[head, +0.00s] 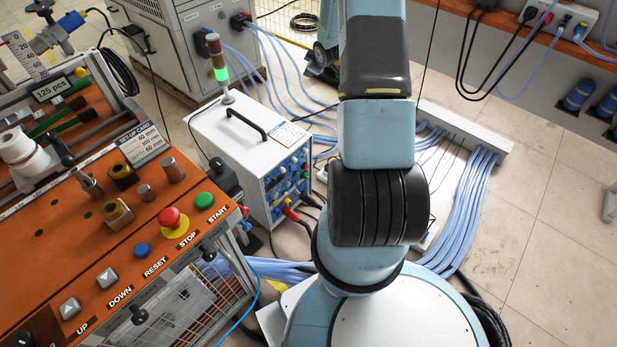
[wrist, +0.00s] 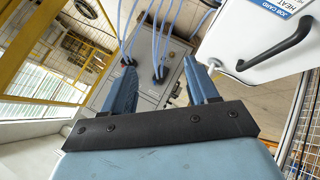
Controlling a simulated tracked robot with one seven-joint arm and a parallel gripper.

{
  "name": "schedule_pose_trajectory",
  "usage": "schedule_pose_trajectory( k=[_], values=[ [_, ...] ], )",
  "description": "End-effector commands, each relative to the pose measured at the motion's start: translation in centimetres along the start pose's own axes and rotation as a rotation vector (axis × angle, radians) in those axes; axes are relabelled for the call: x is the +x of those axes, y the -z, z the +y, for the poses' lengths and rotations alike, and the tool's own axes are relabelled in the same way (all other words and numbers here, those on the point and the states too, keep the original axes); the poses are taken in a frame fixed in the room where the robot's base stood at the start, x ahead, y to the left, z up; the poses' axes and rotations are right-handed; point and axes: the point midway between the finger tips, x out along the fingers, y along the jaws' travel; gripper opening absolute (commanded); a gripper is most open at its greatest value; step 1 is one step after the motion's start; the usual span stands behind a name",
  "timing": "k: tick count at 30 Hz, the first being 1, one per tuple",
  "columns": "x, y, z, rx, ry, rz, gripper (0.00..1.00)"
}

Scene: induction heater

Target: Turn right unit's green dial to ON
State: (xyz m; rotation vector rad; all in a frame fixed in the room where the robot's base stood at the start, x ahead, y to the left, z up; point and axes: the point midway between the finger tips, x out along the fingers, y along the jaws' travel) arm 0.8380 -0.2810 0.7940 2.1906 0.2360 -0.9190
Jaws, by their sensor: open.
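A white unit (head: 235,130) with a black carry handle stands on the floor left of my arm in the head view. The unit's white top also shows at the upper right of the wrist view (wrist: 250,45), with a job card and the handle. My gripper (wrist: 162,78) is open and empty in the wrist view, its two blue fingers spread apart. It is outside the head view, where my arm leaves through the top edge.
A grey cabinet (head: 205,40) with plugged-in blue cables stands behind the unit. The orange control desk (head: 65,235) at left has a green START button (head: 204,200). A cable channel (head: 465,125) lies right of my arm. Clear floor (head: 550,200) is at far right.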

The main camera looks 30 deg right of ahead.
Motion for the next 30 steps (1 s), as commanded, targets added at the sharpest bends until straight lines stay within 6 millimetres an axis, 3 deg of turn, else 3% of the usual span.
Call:
schedule_pose_trajectory(
  k=[6, 15, 24, 30],
  values=[
    [5.9, -5.9, -3.7, -0.045, 0.002, 0.058, 0.59],
    [11.9, -13.6, -10.4, -0.091, -0.013, 0.154, 0.59],
    [15.7, -20.8, -19.0, -0.109, -0.049, 0.253, 0.59],
    [16.9, -25.1, -25.5, -0.105, -0.087, 0.317, 0.59]
  ],
)
